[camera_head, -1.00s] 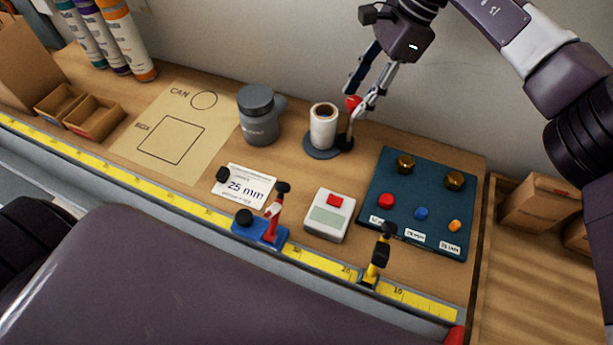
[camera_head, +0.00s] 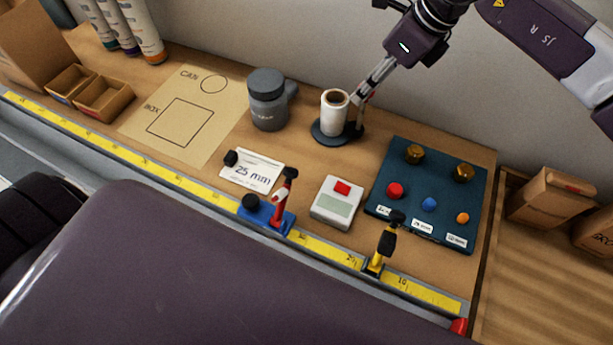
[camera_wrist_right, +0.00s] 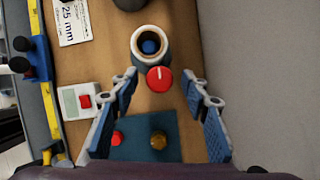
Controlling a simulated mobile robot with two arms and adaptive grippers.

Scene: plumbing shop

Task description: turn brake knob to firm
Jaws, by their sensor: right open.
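A red round knob (camera_wrist_right: 159,78) with a white pointer line shows in the right wrist view, beside the white tape roll (camera_wrist_right: 151,44). Its setting marks cannot be read. In the head view the roll (camera_head: 335,115) stands upright on a dark round base (camera_head: 325,137), and the knob is hidden behind my gripper. My right gripper (camera_head: 362,97) comes down from the upper right beside the roll. In the wrist view its fingers (camera_wrist_right: 160,75) are open, one on each side of the knob with gaps. My left gripper is not in view.
A grey canister (camera_head: 267,105) stands left of the roll. A blue board (camera_head: 440,185) with brass fittings and coloured buttons lies to the right. A white device (camera_head: 335,212) with a red button, clamps and a yellow measuring tape (camera_head: 330,254) are toward the front. The wall is close behind.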

